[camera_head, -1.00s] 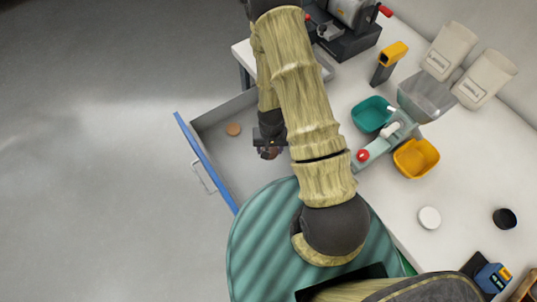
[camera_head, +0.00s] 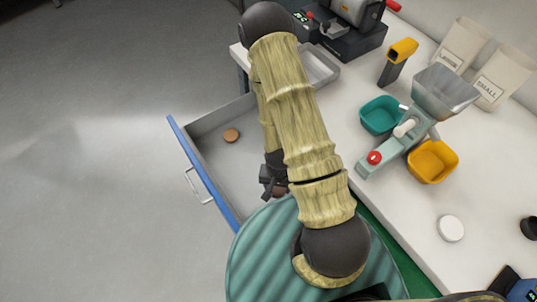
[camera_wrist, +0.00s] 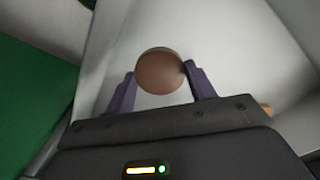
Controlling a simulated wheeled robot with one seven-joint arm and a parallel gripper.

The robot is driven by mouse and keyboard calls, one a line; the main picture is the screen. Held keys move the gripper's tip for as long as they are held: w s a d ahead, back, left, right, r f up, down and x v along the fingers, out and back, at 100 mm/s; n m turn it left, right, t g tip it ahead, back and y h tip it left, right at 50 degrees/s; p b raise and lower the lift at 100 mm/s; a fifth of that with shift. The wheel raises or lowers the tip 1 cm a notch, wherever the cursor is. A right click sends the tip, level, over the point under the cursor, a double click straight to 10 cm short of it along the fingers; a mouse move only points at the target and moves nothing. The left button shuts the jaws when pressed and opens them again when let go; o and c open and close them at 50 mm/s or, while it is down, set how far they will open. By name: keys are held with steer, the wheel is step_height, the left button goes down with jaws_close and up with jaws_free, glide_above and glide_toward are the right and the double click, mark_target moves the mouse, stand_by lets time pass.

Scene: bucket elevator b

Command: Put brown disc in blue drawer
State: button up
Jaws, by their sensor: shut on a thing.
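A brown disc (camera_wrist: 160,68) is between the two fingers of my gripper (camera_wrist: 158,82) in the wrist view, and the gripper is shut on it. In the head view my gripper (camera_head: 275,188) is over the near end of the open drawer, with the disc (camera_head: 281,191) partly hidden beside the fingers. The drawer has a blue front (camera_head: 200,170) with a metal handle and a grey inside. A lighter orange-brown disc (camera_head: 231,135) lies on the drawer floor; it also shows at the right in the wrist view (camera_wrist: 266,109). My arm hides the drawer's right part.
The white worktop (camera_head: 400,190) is right of the drawer. On it are a teal bowl (camera_head: 381,116), a yellow bowl (camera_head: 432,161), a hopper device (camera_head: 405,137), a scanner (camera_head: 398,62) and a white disc (camera_head: 451,228). The drawer's left half is mostly free.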

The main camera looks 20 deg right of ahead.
steer(key=shift+w+f+b, duration=0.4)
steer(key=shift+w+b, duration=0.1)
steer(key=shift+b, duration=0.65)
steer(key=w+b, duration=0.1)
steer(key=b, duration=0.2)
steer(key=shift+d+r, duration=0.1)
steer(key=shift+r, duration=0.05)
steer(key=shift+b, duration=0.5)
steer(key=w, duration=0.5)
steer(key=w+d+f, duration=0.1)
steer(key=w, duration=0.4)
steer(key=w+d+f, duration=0.1)
steer(key=w, duration=0.4)
steer(key=shift+w+f, duration=0.15)
steer(key=shift+w, duration=0.05)
steer(key=shift+f+b, duration=0.4)
steer(key=shift+b, duration=0.05)
step_height(320, 180, down, 4)
steer(key=b, duration=0.3)
steer(key=shift+r, duration=0.25)
